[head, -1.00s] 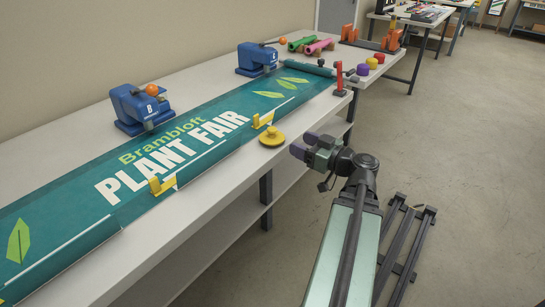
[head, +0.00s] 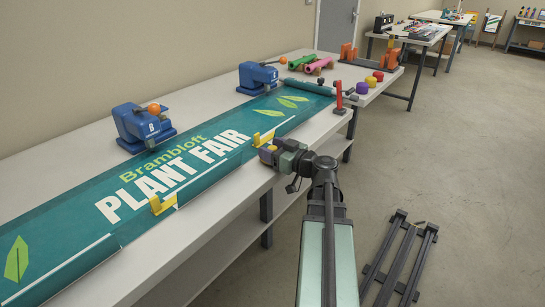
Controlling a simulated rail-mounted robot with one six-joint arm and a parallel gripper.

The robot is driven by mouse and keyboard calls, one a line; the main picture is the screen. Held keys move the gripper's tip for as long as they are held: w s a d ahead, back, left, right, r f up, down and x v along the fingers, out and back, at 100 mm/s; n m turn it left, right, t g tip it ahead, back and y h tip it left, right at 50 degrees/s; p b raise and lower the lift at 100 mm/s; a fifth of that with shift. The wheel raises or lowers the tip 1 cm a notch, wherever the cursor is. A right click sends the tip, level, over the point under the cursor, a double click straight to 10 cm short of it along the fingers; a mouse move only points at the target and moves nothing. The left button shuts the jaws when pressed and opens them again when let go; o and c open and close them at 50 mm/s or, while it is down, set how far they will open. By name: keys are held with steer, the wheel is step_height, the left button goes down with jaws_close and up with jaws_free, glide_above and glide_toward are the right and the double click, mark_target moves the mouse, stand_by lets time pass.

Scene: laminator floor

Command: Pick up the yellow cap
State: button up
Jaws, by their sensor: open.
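The yellow cap (head: 271,148) is on the white table near its front edge, beside the teal banner. Only a small bit of yellow shows, between the purple-grey fingers of my gripper. My gripper (head: 269,153) is open, with its fingers at the cap. The rest of the cap is hidden behind the fingers, and I cannot tell whether they touch it.
The teal banner (head: 130,200) lies along the table (head: 205,230), with yellow clips (head: 163,205) on its front edge. Blue clamps (head: 143,128) stand along its back edge. A red lever (head: 339,97) and a purple cap (head: 362,88) are farther right. The floor at right is mostly clear.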

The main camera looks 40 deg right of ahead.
mark_target(272, 147)
steer(key=shift+c, duration=0.2)
steer(key=c, duration=0.9)
steer(key=shift+r, duration=0.1)
step_height(272, 147, up, 20)
steer(key=p, duration=2)
